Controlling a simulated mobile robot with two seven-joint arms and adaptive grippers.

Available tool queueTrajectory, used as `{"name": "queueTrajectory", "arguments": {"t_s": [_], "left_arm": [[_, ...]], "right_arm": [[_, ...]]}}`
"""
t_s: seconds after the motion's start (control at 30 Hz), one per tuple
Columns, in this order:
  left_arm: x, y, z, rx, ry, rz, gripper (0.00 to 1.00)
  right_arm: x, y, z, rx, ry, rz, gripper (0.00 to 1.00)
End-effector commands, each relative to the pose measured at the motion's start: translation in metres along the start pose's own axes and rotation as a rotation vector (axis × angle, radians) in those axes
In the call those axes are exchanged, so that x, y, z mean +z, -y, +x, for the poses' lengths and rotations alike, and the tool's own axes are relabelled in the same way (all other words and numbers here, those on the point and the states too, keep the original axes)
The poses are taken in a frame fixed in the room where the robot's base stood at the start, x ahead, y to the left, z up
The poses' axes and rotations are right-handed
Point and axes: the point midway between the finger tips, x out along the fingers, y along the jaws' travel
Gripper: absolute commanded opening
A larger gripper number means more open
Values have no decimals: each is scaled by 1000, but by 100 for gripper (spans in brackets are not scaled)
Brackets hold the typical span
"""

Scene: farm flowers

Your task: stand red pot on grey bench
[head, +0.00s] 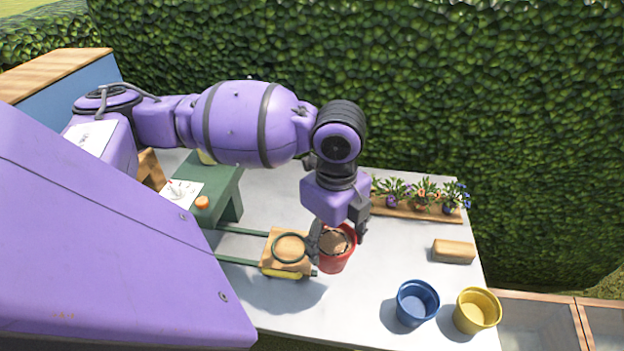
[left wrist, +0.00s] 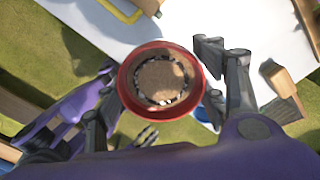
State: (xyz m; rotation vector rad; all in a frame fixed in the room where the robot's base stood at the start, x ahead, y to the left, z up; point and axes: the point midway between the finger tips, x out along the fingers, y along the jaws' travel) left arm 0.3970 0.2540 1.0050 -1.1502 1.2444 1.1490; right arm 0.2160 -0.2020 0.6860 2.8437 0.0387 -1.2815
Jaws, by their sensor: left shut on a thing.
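The red pot (head: 335,262) holds brown soil and is upright in my left gripper (head: 338,238). One finger is on each side of it near the rim. In the left wrist view the pot's red rim (left wrist: 125,90) is seen from above, between the fingers of the left gripper (left wrist: 163,92). The grey bench (head: 365,295) is the long pale top around and below the pot. I cannot tell whether the pot's base touches it.
A small wooden cart (head: 288,268) with a ring on top stands close left of the pot. A blue pot (head: 416,303), a yellow pot (head: 477,311) and a wooden block (head: 454,251) stand to the right. A flower tray (head: 400,208) lies behind. Bare bench shows in front.

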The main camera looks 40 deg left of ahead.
Motion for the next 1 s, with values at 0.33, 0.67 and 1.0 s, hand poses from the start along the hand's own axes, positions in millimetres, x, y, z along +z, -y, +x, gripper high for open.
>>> {"name": "queueTrajectory", "arguments": {"t_s": [0.33,0.67,1.0], "left_arm": [[29,67,34,3,-1,-5,30],[50,114,86,2,-2,-1,30],[55,125,112,3,-2,0,30]], "right_arm": [[9,3,2,3,8,13,40],[10,-7,6,18,1,5,40],[12,-7,7,16,3,0,40]]}}
